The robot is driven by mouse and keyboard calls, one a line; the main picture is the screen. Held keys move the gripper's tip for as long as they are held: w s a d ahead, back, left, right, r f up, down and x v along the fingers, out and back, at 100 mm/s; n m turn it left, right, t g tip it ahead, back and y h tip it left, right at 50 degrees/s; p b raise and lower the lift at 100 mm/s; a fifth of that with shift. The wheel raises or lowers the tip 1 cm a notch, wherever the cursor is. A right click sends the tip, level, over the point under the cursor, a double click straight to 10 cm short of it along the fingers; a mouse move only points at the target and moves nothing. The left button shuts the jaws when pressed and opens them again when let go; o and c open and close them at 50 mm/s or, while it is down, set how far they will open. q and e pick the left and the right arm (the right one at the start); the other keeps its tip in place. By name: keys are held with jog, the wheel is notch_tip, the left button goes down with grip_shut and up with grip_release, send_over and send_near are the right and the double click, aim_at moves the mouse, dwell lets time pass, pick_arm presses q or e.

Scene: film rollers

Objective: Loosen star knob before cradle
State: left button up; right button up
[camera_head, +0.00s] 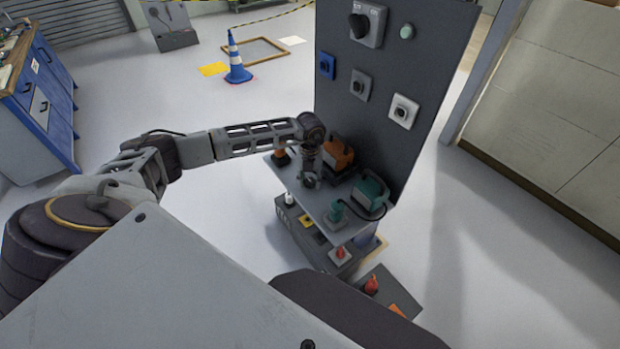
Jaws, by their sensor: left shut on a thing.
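My left arm reaches in from the left to a grey shelf (285,177) in front of a dark upright panel. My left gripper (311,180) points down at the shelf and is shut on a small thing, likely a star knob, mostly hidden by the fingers. An orange device (338,154) sits just behind and right of the gripper. A teal device (371,190) sits further right, with a dark cable. An orange-topped knob (281,155) stands at the shelf's left end, and a teal knob (337,211) near its front right. My right gripper is out of view.
The dark panel (385,50) carries several dials and buttons. Below the shelf are a white-topped knob (289,198) and red knobs (371,285). A blue cabinet (38,100) stands at the left, and a striped cone (236,60) at the back.

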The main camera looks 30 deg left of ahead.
aim_at(310, 180)
pick_arm(q)
jog(key=shift+r+n, duration=0.1)
jog(key=shift+n, duration=0.8)
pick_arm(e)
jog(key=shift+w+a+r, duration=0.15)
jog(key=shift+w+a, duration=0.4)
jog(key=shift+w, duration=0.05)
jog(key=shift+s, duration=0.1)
pick_arm(q)
jog(key=o, duration=1)
jog(key=shift+r, duration=0.45)
notch_tip(310, 180, up, 11)
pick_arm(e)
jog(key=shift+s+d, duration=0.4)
